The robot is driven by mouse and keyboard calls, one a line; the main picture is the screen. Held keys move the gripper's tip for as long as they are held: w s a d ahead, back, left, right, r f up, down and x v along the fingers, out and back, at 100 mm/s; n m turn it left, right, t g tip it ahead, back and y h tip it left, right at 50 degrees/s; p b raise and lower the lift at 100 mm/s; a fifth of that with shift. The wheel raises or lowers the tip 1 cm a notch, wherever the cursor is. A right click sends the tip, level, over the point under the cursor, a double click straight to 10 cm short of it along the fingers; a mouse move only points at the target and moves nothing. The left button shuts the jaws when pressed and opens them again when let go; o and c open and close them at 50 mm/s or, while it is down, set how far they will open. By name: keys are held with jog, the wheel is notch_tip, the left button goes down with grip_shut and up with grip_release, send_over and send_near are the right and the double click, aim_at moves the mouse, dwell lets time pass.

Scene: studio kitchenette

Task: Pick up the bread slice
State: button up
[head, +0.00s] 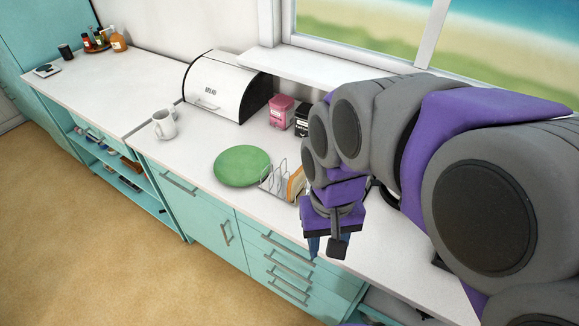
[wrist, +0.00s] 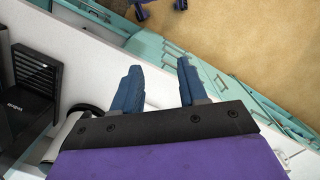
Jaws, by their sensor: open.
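A bread slice (head: 296,184) stands upright in a wire toast rack (head: 272,183) on the white counter, right of a round green plate (head: 241,166). Its right part is hidden behind my arm. My gripper (head: 326,246) hangs just to the right of the rack and nearer the counter's front edge, apart from the bread. In the wrist view my gripper's two blue fingers (wrist: 158,66) are spread with nothing between them. I cannot make out the bread in the wrist view.
A white bread bin (head: 215,90), a pink tin (head: 281,111) and a black tin (head: 302,118) stand at the back. White mugs (head: 164,124) are left of the plate. A black slatted appliance (wrist: 35,75) shows in the wrist view. The counter's left stretch is mostly clear.

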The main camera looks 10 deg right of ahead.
jog(key=w+r+m+p, duration=0.2)
jog(key=w+r, duration=0.2)
jog(key=w, duration=1)
jog(key=m+t+p, duration=0.1)
jog(key=m+p, duration=0.2)
jog(key=m, duration=0.3)
send_over(297, 171)
jog(key=f, duration=0.2)
jog(key=f+b, duration=0.2)
jog(key=f, duration=0.8)
jog(key=shift+a, duration=0.2)
jog(key=shift+d+f+b, duration=0.3)
jog(key=shift+f+b, duration=0.05)
jog(key=shift+f, duration=0.35)
jog(key=f, duration=0.1)
jog(key=f+b, duration=0.1)
jog(key=f, duration=0.3)
jog(key=shift+a, duration=0.25)
jog(key=shift+d, duration=0.1)
grip_shut()
